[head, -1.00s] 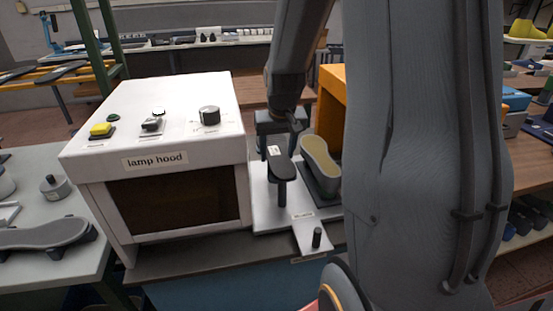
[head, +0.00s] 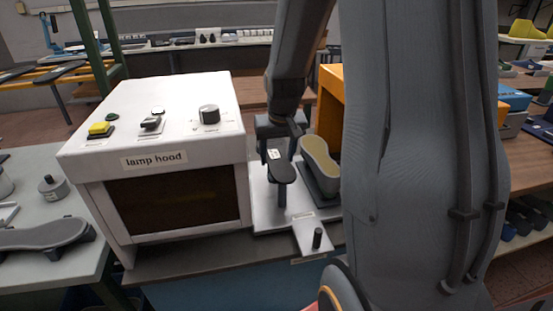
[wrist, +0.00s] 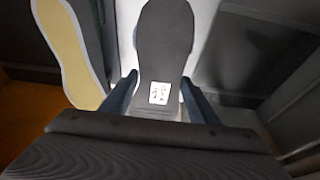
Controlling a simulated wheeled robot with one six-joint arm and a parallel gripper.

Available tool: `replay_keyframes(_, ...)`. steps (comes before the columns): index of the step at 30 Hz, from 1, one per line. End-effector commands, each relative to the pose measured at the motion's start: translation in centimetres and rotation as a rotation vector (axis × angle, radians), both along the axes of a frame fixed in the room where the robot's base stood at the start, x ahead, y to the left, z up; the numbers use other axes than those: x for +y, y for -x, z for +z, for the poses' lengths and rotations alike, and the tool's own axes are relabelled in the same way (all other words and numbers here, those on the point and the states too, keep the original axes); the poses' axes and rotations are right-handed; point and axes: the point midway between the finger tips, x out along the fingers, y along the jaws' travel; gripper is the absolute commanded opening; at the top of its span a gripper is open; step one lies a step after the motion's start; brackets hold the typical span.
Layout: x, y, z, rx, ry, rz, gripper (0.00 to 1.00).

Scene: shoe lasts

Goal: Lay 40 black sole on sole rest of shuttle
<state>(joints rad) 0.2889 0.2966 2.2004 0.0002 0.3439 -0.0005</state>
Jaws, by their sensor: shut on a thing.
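The black sole (head: 282,171) is dark grey with a small white label at its heel end. My gripper (head: 278,152) is shut on that heel end. In the wrist view the sole (wrist: 165,40) lies between the two fingers of my gripper (wrist: 159,80), its toe pointing away. The shuttle (head: 265,212) is a pale plate with a dark knob at its front. A dark post, the sole rest (head: 282,200), stands under the sole. I cannot tell whether the sole touches it. The label is too small to read.
A cream-topped last (head: 319,155) stands on the shuttle close to the right of the sole; it also shows in the wrist view (wrist: 65,50). The white lamp hood (head: 165,165) stands close on the left. An orange box (head: 331,90) is behind on the right.

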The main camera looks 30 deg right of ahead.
Motion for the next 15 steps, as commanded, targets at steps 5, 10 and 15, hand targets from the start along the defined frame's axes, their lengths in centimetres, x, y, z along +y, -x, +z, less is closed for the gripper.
replay_keyframes(5,0.00,-0.01,-0.27,0.000,0.000,0.000,0.35)
replay_keyframes(10,0.00,0.00,-0.50,0.000,0.000,0.000,0.35)
replay_keyframes(15,0.00,0.01,-0.74,0.001,0.000,0.000,0.35)
